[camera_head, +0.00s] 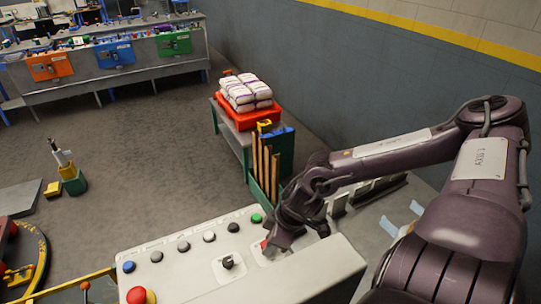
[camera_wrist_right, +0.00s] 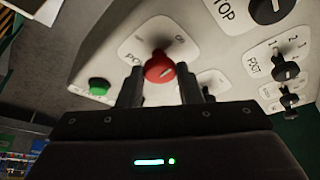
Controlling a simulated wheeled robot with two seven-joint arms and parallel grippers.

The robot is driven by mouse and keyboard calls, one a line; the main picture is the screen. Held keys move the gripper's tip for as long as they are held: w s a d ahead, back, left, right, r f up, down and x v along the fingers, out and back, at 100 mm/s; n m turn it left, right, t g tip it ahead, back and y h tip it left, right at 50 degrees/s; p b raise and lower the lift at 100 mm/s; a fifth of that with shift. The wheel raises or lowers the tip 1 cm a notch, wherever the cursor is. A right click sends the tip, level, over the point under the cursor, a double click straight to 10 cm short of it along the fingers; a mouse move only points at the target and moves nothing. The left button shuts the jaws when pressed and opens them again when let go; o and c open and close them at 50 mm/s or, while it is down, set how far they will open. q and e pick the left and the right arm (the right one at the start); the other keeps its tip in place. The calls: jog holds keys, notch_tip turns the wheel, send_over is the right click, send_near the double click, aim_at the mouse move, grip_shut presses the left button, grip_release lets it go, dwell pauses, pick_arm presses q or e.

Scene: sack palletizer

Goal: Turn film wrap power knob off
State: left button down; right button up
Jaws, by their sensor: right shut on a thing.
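The red power knob (camera_wrist_right: 160,68) sits on a white label plate, partly hidden by my gripper, with the start of the word "POWER" showing. In the head view a bit of its red (camera_head: 264,244) shows beside my fingers at the right part of the control panel (camera_head: 190,268). My right gripper (camera_wrist_right: 160,88) has one finger on each side of the knob and is shut on it. In the head view my right gripper (camera_head: 276,243) reaches down onto the panel from the right. My left gripper is not in view.
The panel carries a green button (camera_head: 256,218), several black, white and blue buttons, a black knob (camera_head: 228,262) and a red mushroom button (camera_head: 140,295). Behind the panel, a table holds white sacks (camera_head: 245,92) on a red base.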

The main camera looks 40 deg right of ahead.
jog(key=shift+w+d+f+n+y+b, duration=0.15)
jog(key=shift+n+y+b, duration=0.2)
jog(key=shift+n, duration=0.45)
jog(key=n+g+b, duration=0.1)
jog(key=n+b, duration=0.2)
jog(key=b, duration=0.2)
jog(key=n+g+y+b, duration=0.1)
jog(key=n+b, duration=0.2)
jog(key=b, duration=0.2)
jog(key=n+g+b, duration=0.1)
jog(key=n+b, duration=0.2)
jog(key=b, duration=0.2)
jog(key=shift+w+d+f+b, duration=0.15)
jog(key=shift+w+f+b, duration=0.05)
jog(key=shift+b, duration=0.2)
jog(key=shift+r+n+g+b, duration=0.3)
jog(key=shift+n+g, duration=0.2)
jog(key=shift+n, duration=0.4)
jog(key=shift+w+n+g, duration=0.2)
jog(key=shift+n+g, duration=0.6)
jog(key=shift+n, duration=1.3)
jog(key=shift+r, duration=0.1)
jog(key=o, duration=1)
jog(key=shift+c, duration=0.2)
